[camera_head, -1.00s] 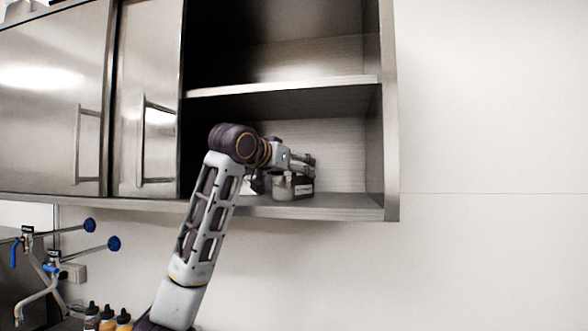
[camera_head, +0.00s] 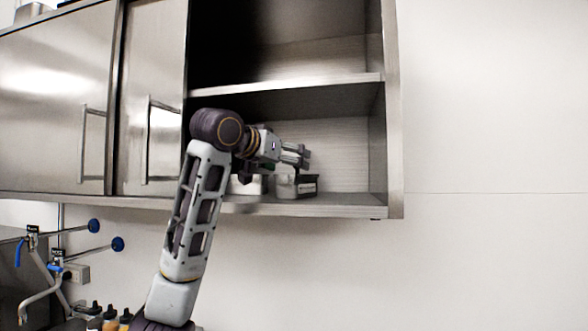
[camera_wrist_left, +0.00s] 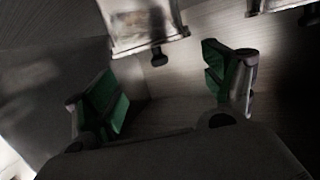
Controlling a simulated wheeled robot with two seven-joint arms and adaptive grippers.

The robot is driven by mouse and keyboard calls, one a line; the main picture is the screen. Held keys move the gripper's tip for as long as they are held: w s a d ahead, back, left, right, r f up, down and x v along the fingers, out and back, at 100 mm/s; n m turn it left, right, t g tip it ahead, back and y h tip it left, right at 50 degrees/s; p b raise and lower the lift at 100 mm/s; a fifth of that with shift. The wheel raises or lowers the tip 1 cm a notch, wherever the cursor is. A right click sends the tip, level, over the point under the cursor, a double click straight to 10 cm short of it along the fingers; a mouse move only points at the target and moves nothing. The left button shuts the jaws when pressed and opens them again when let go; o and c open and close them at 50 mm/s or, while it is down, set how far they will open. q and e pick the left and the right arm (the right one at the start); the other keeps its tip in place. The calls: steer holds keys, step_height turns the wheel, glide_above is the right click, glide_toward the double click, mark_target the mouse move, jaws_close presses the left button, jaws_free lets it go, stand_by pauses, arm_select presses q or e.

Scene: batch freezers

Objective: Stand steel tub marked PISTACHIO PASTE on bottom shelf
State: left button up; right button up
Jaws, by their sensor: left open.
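A small steel tub (camera_head: 297,188) with a dark band stands upright on the bottom shelf (camera_head: 340,203) of the open cabinet. A second pale metal tub (camera_head: 251,186) stands to its left, partly hidden by my gripper. No lettering is readable, so I cannot tell which is marked PISTACHIO PASTE. My left gripper (camera_head: 276,164) is open and empty, just above and in front of the tubs. In the left wrist view its green-padded fingers (camera_wrist_left: 165,92) are spread apart with nothing between them. One tub (camera_wrist_left: 140,25) shows beyond the fingers there. My right gripper is out of view.
The upper shelf (camera_head: 290,85) runs above my gripper. The cabinet's right wall (camera_head: 377,150) bounds the bay, with free shelf room to the right of the tubs. Closed steel doors (camera_head: 147,100) are at left. Taps (camera_head: 50,265) and several bottles (camera_head: 110,318) are below.

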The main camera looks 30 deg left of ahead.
arm_select(q)
steer(key=b+v, duration=0.1)
steer(key=v, duration=0.6)
steer(key=shift+b, duration=0.35)
